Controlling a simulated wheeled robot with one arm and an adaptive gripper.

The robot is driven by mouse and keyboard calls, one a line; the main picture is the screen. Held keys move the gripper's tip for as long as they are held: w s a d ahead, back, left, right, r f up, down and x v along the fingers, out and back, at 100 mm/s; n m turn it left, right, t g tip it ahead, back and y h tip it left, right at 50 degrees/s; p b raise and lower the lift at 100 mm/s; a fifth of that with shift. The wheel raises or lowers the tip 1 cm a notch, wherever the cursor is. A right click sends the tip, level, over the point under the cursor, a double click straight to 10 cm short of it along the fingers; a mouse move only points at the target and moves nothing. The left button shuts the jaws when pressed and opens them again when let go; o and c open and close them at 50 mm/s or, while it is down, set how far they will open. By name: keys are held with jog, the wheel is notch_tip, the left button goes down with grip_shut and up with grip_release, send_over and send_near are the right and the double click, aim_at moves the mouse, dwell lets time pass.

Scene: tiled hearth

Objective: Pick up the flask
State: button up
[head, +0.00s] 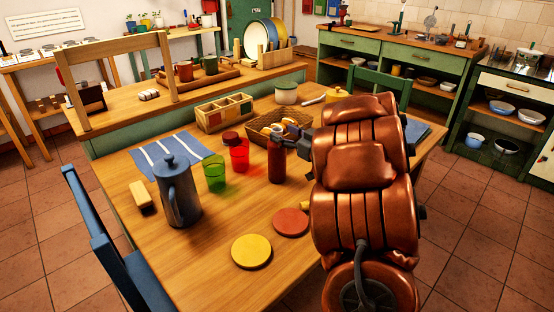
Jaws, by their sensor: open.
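The likely flask is a dark red upright bottle (276,161) on the wooden table, right of a red glass (239,157). My copper-coloured arm reaches over the table from the right and hides part of the tabletop. My gripper (289,138), dark grey and small in view, is just behind and right of the bottle's top, near the wicker basket (294,121). It is open, and I see nothing held in it. Its fingertips are partly hidden, and I cannot tell how far they are from the bottle.
A green glass (214,174) and a blue-grey coffee pot (177,191) stand left. A yellow disc (251,252) and a reddish disc (291,222) lie in front. The table's front left is clear.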

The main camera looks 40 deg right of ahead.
jog(key=shift+w+a, duration=0.15)
jog(key=shift+w, duration=0.7)
jog(key=shift+w+a, duration=0.1)
jog(key=shift+w, duration=0.75)
jog(key=shift+c, duration=0.3)
jog(key=shift+f, duration=0.1)
grip_shut()
